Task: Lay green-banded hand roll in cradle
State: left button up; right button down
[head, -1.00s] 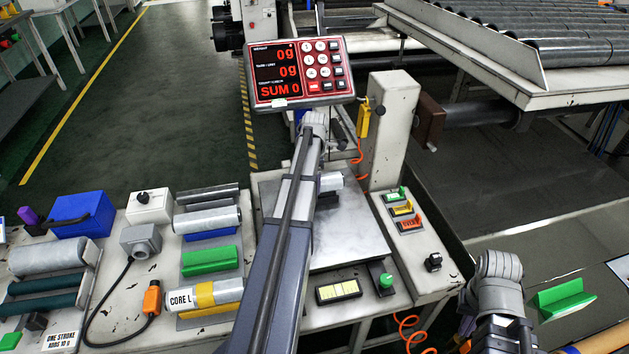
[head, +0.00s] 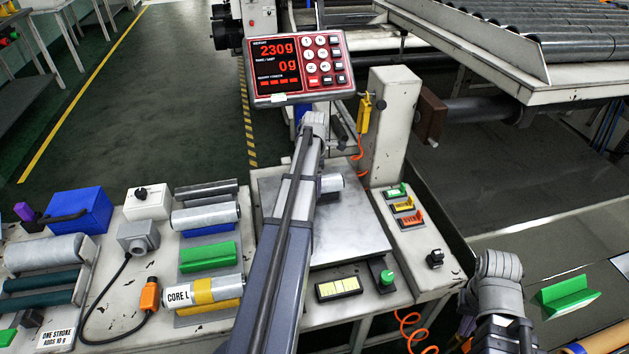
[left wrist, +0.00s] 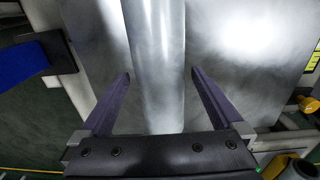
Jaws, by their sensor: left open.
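A silver roll (head: 332,181) lies on the scale's metal pan (head: 350,235), partly hidden by my left arm. I see no green band on its visible part. In the left wrist view the roll (left wrist: 158,70) runs between the two fingers of my open left gripper (left wrist: 160,85), with gaps on both sides. In the head view my arm hides that gripper. A green V-shaped cradle (head: 566,297) stands empty on the right-hand surface.
The scale display (head: 298,68) reads 230g. Beside the pan are a grey post (head: 391,125), coloured buttons (head: 403,204) and a green knob (head: 386,278). A roll marked CORE L (head: 205,290), other rolls and a blue box (head: 80,212) crowd the left bench.

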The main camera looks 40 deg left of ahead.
pick_arm(q)
jog(key=shift+r, duration=0.15)
notch_tip(320, 180, up, 8)
jog(key=p, duration=0.7)
jog(key=shift+f+p, duration=0.2)
jog(key=shift+p, duration=0.2)
